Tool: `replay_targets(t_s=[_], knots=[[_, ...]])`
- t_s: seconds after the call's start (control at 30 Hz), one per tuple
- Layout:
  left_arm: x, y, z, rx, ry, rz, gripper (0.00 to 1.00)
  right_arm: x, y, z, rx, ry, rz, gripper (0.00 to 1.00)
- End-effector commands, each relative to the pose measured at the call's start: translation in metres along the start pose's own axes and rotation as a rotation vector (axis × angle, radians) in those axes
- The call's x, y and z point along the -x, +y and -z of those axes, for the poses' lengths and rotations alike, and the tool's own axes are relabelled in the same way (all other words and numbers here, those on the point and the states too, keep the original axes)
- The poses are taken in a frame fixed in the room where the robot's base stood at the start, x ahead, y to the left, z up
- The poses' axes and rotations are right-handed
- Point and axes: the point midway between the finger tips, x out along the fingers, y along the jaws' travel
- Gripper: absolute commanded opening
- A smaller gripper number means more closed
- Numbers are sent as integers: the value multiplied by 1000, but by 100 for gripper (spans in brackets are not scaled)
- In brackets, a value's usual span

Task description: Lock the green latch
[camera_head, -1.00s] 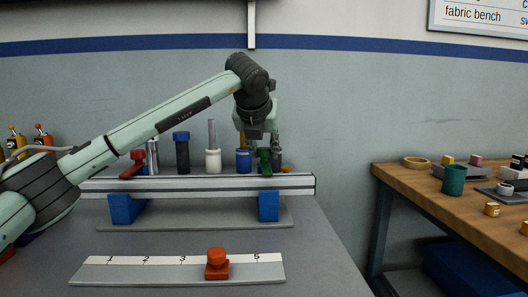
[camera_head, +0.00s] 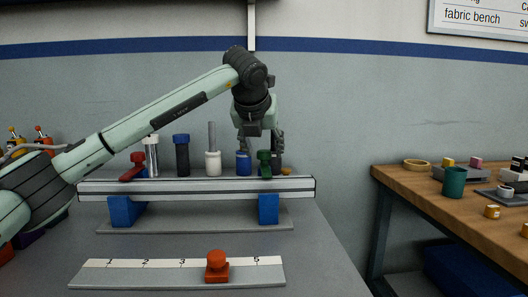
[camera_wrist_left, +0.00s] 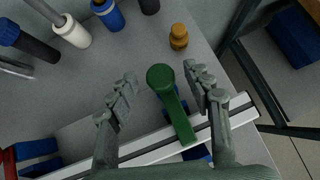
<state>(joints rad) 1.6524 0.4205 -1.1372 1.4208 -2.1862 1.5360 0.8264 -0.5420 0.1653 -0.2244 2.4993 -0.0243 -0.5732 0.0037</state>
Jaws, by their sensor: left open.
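The green latch (camera_head: 264,164) is at the right part of the pale rail (camera_head: 190,188). In the left wrist view, the green latch (camera_wrist_left: 178,112) has a round knob at its far end, and its arm lies across the rail. My left gripper (camera_head: 262,143) is at the latch in the head view. In the left wrist view its open fingers (camera_wrist_left: 160,79) stand on either side of the knob, with visible gaps. Whether they are level with the knob in height is unclear. My right gripper is not in view.
A red latch (camera_head: 132,168) is at the rail's left end. Behind the rail stand a black cylinder (camera_head: 182,156), a white one (camera_head: 213,163), a blue one (camera_head: 243,163) and an orange knob (camera_wrist_left: 179,37). A numbered strip (camera_head: 130,270) with a red slider (camera_head: 217,267) lies in front.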

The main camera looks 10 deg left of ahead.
Motion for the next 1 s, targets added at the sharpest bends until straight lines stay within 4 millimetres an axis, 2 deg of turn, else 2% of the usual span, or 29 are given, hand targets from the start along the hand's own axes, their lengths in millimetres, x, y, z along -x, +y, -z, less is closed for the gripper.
replay_targets(t_s=[0.3,0.5,0.67,1.0], knots=[[69,0,-1,-2,-4,1,51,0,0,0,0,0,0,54],[95,0,-1,0,-2,0,51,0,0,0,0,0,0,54],[102,0,0,0,-2,0,51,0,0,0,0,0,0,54],[102,0,0,0,-1,0,51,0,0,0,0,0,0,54]])
